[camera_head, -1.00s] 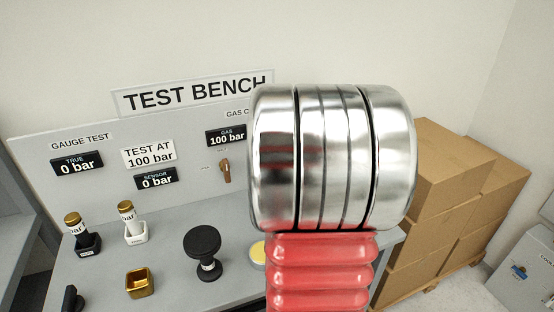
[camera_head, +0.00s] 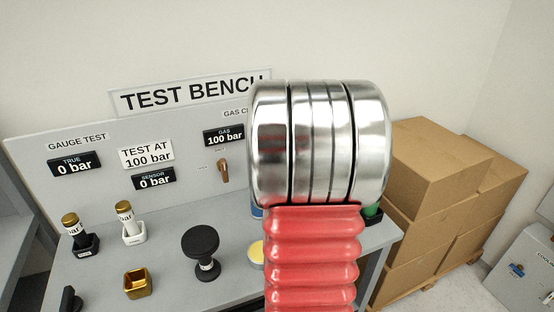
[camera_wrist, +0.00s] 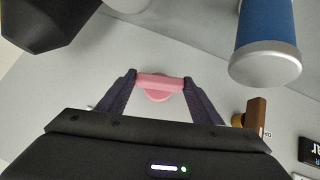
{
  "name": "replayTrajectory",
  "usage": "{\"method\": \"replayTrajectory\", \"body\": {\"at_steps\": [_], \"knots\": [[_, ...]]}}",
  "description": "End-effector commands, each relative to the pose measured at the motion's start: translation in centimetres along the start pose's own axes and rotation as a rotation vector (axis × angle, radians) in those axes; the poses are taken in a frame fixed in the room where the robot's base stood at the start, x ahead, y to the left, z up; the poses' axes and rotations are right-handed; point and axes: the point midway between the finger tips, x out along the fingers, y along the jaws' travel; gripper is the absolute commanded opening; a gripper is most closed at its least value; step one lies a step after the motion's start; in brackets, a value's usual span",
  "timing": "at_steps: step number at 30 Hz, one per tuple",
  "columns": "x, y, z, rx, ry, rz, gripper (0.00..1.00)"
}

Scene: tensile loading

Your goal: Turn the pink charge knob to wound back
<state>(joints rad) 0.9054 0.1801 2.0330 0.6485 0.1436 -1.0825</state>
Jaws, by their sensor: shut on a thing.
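The pink charge knob (camera_wrist: 158,94) shows in the wrist view, with a bar-shaped grip across a round base on the grey panel. My gripper (camera_wrist: 160,82) is shut on the knob's bar, one dark finger at each end of it. In the head view my silver and red arm hides the knob and the gripper. The "GAS" display (camera_head: 224,135) reads 100 bar. Any marking for the knob's position is hidden.
A brown lever (camera_wrist: 256,118) is close to the right of my gripper in the wrist view. A blue cylinder with a silver end (camera_wrist: 266,40) stands at upper right. A black knobbed object (camera_head: 200,245) and a gold square cup (camera_head: 139,284) stand on the bench. Cardboard boxes (camera_head: 430,170) are stacked at right.

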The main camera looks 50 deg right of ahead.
Motion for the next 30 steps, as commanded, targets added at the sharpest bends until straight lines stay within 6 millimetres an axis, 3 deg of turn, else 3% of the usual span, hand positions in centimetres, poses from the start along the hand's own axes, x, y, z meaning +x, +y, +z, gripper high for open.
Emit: {"method": "replayTrajectory", "body": {"at_steps": [8, 30], "knots": [[0.47, 0.72, -0.19, 0.002, 0.0, 0.002, 0.37], [-0.1, 0.26, -0.13, 0.017, 0.003, -0.011, 0.37]]}}
